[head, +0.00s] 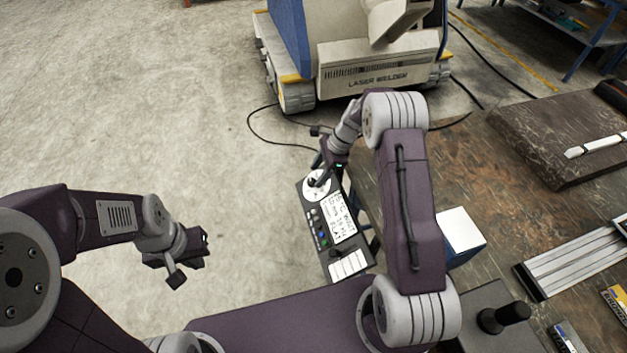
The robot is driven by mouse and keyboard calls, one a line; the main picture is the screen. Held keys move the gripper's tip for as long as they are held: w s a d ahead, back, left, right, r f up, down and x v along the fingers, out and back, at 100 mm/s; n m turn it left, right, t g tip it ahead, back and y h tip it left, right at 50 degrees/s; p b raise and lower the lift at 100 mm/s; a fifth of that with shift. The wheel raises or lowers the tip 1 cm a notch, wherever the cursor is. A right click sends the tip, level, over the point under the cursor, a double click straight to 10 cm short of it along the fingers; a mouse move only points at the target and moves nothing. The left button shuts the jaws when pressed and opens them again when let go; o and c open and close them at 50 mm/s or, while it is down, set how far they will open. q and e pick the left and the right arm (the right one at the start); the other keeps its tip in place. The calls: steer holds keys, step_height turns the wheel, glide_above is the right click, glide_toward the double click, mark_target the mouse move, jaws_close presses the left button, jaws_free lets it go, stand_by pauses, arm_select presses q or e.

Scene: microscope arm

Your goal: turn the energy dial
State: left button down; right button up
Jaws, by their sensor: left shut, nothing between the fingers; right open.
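A dark control box (351,246) stands at the middle of the head view, with a lit text display (342,217) and small coloured buttons (321,232) along its left side. At its far end is a round white dial plate (309,194) with a dark knob (318,181) on it. A second dark knob (335,253) sits nearer to me. My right gripper (317,160) is open at the dial, its fingers partly hiding it; I cannot tell whether they touch the knob. My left gripper (188,264) is shut and empty over the floor, left of the box.
A laser welder machine (375,65) stands on the floor behind, with black cables around it. To the right, a brown worktable (480,230) bears a dark slab (560,135), a metal rail (575,262) and a blue-and-white box (459,232). The floor at left is clear.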

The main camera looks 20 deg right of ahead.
mark_target(313, 180)
steer(key=x, duration=0.3)
steer(key=shift+a+f, duration=0.2)
steer(key=shift+f, duration=0.2)
steer(key=c, duration=0.4)
jaws_close()
